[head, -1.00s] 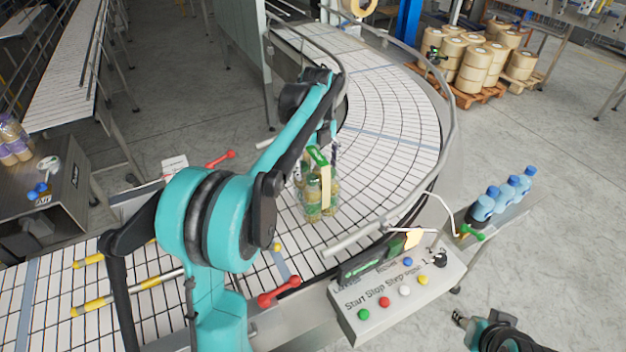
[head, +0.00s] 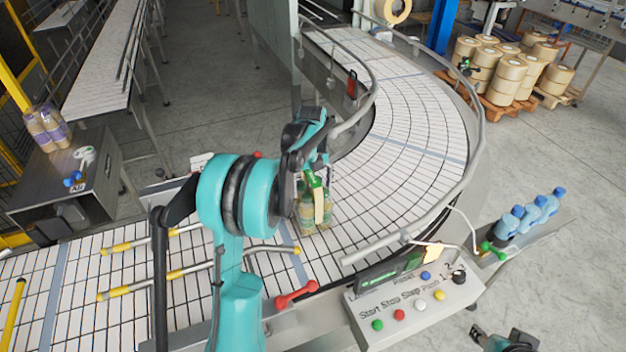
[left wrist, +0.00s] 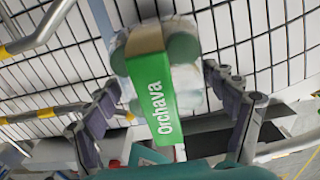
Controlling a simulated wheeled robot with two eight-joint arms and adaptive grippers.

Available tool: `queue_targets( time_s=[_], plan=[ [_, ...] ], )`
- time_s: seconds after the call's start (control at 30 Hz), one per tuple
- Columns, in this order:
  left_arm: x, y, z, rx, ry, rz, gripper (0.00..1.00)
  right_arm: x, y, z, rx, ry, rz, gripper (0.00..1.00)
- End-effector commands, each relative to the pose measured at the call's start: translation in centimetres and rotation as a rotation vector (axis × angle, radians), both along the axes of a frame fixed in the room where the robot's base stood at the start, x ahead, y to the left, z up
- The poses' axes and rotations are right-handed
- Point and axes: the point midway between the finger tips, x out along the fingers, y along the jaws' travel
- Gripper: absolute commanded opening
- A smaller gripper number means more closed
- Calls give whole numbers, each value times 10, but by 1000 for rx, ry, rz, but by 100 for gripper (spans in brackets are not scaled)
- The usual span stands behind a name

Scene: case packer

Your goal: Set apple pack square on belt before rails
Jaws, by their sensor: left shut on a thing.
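In the left wrist view the pack's green "Orchava" label (left wrist: 160,100) lies between the fingers. The rails (head: 215,265) are metal rods with yellow ends, lying over the belt to the left of the pack. My right gripper (head: 478,335) is at the bottom edge, mostly cut off.
A control box (head: 415,305) with coloured buttons stands at the belt's near side. A red-handled clamp (head: 297,294) sits on the near belt edge. A curved guard rail (head: 470,150) bounds the bend. Blue-capped bottles (head: 530,215) stand at right. The belt beyond the pack is clear.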

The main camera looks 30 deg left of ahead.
Motion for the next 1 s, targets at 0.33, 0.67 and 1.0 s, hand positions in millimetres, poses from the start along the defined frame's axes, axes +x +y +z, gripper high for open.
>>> queue_targets(
  time_s=[0.33, 0.67, 1.0],
  plan=[
    [0, 0, -2, 0, 0, 0, 25, 0, 0, -1, 0, 0, 0, 40],
    [0, 0, -4, 0, 0, 0, 100, 0, 0, -2, 0, 0, 0, 40],
    [0, 0, 14, 0, 0, 0, 100, 0, 0, -1, 0, 0, 0, 40]
  ],
)
